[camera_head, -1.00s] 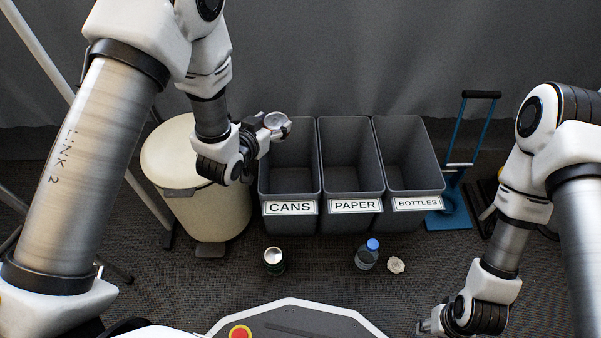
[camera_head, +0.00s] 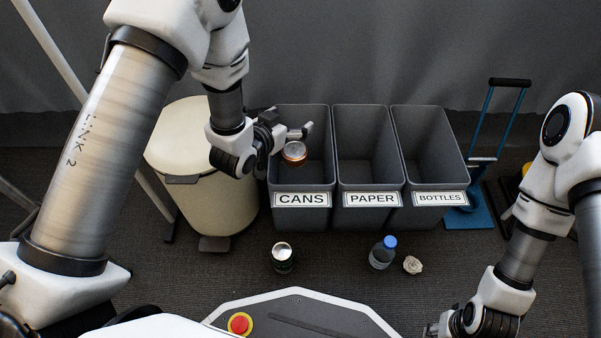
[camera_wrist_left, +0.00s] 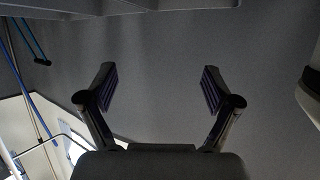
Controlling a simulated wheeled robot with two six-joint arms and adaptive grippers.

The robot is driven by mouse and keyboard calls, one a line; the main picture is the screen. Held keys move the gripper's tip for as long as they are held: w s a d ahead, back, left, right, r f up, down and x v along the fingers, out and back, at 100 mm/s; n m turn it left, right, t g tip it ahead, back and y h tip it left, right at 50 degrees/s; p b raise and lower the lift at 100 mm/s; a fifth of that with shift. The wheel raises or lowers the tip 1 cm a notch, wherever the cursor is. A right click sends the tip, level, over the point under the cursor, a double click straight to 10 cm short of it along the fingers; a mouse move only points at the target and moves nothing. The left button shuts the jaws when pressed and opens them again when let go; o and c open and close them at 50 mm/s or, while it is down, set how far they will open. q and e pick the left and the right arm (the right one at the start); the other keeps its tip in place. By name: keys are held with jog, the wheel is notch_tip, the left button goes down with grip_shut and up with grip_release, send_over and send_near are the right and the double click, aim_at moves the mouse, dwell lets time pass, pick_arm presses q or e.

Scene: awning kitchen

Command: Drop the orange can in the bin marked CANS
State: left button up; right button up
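The orange can (camera_head: 293,153) shows in the head view within the opening of the bin marked CANS (camera_head: 301,199), just below my left gripper (camera_head: 306,132). I cannot tell whether the can is in the air or resting. The left gripper is over the CANS bin and open. In the left wrist view, the fingers of the left gripper (camera_wrist_left: 157,90) are spread wide with nothing between them. My right gripper (camera_head: 434,330) is low at the bottom of the head view, away from the bins, and its fingers are too small to read.
The PAPER bin (camera_head: 371,199) and BOTTLES bin (camera_head: 440,198) stand to the right. A cream pedal bin (camera_head: 222,205) stands left. A dark can (camera_head: 283,258), a bottle with a blue cap (camera_head: 382,254) and crumpled paper (camera_head: 412,265) are on the floor in front. A blue hand truck (camera_head: 468,217) stands right.

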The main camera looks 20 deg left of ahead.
pick_arm(q)
jog(key=shift+s, duration=0.1)
jog(key=v, duration=0.7)
jog(key=shift+s, duration=0.15)
jog(key=shift+a, duration=0.1)
